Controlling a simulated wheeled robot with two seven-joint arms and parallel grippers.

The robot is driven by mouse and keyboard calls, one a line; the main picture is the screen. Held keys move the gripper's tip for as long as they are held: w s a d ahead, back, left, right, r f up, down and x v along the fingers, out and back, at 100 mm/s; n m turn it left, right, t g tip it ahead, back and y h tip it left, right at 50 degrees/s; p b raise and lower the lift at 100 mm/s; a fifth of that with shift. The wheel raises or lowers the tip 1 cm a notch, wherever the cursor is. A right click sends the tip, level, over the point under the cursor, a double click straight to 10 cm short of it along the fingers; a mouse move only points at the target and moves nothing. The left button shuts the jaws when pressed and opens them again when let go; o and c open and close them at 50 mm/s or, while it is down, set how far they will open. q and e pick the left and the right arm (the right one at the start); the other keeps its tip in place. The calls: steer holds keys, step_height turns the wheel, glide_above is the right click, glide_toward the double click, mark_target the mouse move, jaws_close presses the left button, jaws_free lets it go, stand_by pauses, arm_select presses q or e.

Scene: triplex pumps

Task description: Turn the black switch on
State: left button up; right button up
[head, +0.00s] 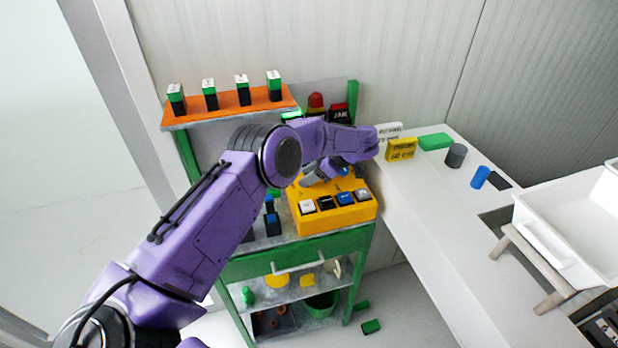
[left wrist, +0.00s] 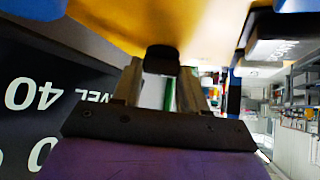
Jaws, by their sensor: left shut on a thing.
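A yellow control box (head: 335,222) stands on the green-framed cart. Its front row carries white, black and blue square buttons, the black one (head: 325,202) among them. My left gripper (head: 316,176) reaches the back part of the box, and my forearm partly covers that area. In the left wrist view, my left fingers (left wrist: 160,88) are closed on a small black switch (left wrist: 162,58) against the yellow face (left wrist: 205,22). The switch's position, on or off, cannot be told. My right gripper is not in view.
An orange shelf (head: 232,108) with several green-and-black blocks is above the cart. A red-topped lamp (head: 316,102) and a JAM block (head: 339,113) stand behind my arm. A white counter (head: 430,215) to the right holds a yellow block (head: 401,149) and a grey cylinder (head: 456,155).

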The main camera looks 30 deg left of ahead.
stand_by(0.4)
arm_select(q)
steer(key=o, duration=1.1)
steer(key=shift+c, duration=0.2)
